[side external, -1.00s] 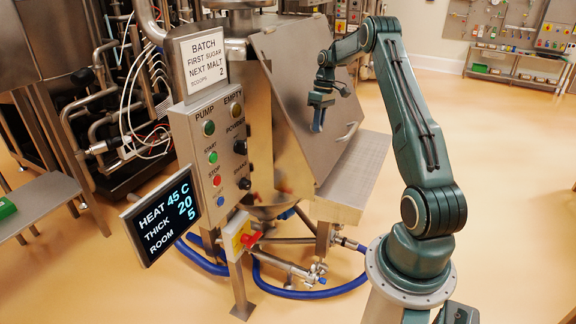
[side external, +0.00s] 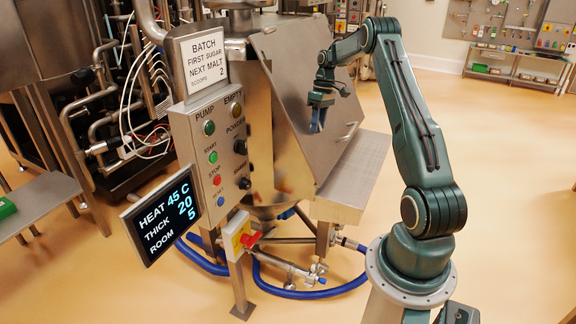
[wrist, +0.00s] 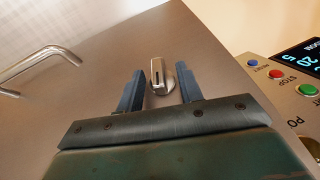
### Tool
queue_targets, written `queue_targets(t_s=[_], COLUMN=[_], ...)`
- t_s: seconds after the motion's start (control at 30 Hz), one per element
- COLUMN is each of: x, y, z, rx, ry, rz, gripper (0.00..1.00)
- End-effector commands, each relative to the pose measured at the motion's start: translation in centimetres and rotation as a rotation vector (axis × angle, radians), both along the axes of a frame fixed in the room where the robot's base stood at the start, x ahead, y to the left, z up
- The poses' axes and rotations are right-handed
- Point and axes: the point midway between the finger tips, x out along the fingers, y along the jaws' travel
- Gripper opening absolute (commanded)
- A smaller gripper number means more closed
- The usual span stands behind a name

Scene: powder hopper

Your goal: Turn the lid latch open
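The lid (side external: 290,90) is the sloping steel plate on the front of the hopper, and it lies closed. In the wrist view the lid (wrist: 110,70) fills most of the picture. The lid latch (wrist: 158,74) is a small steel knob with a raised bar and a dark slot line, the bar pointing nearly up the picture. My gripper (side external: 317,125) is over the lid with its fingers toward it. In the wrist view my gripper (wrist: 161,77) is open, one blue finger each side of the latch, with gaps. Its depth over the latch is unclear. The side view hides the latch.
A bent steel handle (wrist: 42,64) stands out from the lid beside the latch. The control panel (side external: 215,150) with buttons and the tilted display (side external: 165,215) stand left of the lid. A steel ledge (side external: 355,175) runs along the lid's lower right.

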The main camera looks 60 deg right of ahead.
Motion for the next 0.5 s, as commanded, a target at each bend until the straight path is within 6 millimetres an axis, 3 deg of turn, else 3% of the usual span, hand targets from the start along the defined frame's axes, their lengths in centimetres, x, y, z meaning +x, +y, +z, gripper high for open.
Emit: queue_targets(t_s=[0.5], x=[0.16], y=[0.21], z=[0.03], rx=[-0.070], ry=[-0.005], rz=[0.034], gripper=[0.36])
